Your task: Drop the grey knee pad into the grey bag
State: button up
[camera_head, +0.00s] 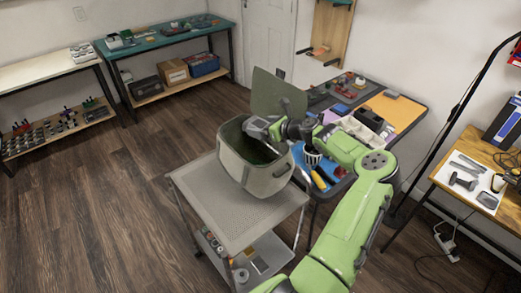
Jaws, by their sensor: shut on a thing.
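The grey bag (250,178) stands upright on the grey cart, with its lid (279,94) raised at the back and its mouth open. My gripper (266,129) reaches in from the right, over the bag's mouth. It is shut on a small dark grey thing, which looks like the grey knee pad (256,127), at the bag's opening. The knee pad is small in the picture and partly covered by my gripper. I cannot tell how far it sits above or inside the rim. The bag's inside is dark and its floor is hidden.
The cart's top (232,222) has free room in front of the bag; small items lie on its lower shelf. A cluttered table (406,110) stands close behind and right. A workbench with tools (468,172) is at the right. The floor at left is clear.

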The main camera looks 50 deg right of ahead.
notch_tip(320, 180, down, 4)
jog(key=shift+r+b, duration=0.25)
jog(key=shift+b, duration=0.9)
jog(key=shift+r, duration=0.1)
jog(key=o, duration=0.8)
jog(key=shift+o, duration=0.2)
jog(key=a+p+v, duration=0.1)
jog(key=p+v, duration=0.1)
jog(key=v, duration=1.3)
jog(key=shift+s+d+r+p, duration=0.25)
jog(key=shift+s+d+p, duration=0.05)
jog(key=shift+d, duration=0.15)
